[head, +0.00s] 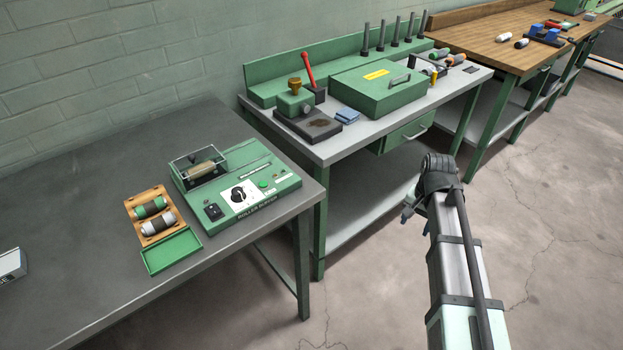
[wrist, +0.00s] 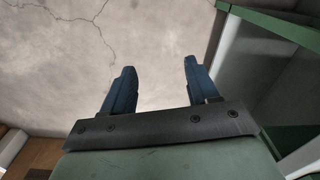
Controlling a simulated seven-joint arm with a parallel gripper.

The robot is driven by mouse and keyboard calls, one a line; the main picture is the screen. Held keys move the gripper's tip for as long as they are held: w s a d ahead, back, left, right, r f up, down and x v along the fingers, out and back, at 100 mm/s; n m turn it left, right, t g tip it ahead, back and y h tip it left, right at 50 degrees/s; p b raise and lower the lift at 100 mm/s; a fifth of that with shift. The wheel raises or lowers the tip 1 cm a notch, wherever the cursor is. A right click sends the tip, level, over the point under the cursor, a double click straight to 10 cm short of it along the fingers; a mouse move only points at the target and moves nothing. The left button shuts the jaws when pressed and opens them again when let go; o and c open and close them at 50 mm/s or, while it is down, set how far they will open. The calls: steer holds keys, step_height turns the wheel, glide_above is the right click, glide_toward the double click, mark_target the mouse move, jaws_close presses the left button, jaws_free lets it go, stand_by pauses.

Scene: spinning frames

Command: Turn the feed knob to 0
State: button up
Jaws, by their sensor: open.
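A green roller machine (head: 268,192) stands on the dark grey table at the left in the head view. The feed knob (head: 239,196) is a black dial on a white plate at the machine's front; its setting is too small to read. My gripper (head: 407,212) is to the right of the machine, over the floor and well apart from the knob. In the wrist view my gripper (wrist: 158,80) shows two blue fingers spread apart with nothing between them. The knob is not in the wrist view.
A wooden rack with rollers (head: 143,200) and a green tray (head: 172,251) lie left of the machine. A second bench with a green toolbox (head: 375,95) stands behind. The near part of the grey table (head: 90,290) is mostly clear.

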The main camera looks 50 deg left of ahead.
steer(key=s+a+r, duration=0.4)
steer(key=a, duration=0.3)
steer(key=s+a+r, duration=0.4)
steer(key=a, duration=0.2)
steer(key=n, duration=0.2)
glide_toward(237, 190)
step_height(237, 190, down, 9)
steer(key=shift+r, duration=0.15)
steer(key=shift+c, duration=0.4)
steer(key=c, duration=1)
steer(key=shift+o, duration=0.2)
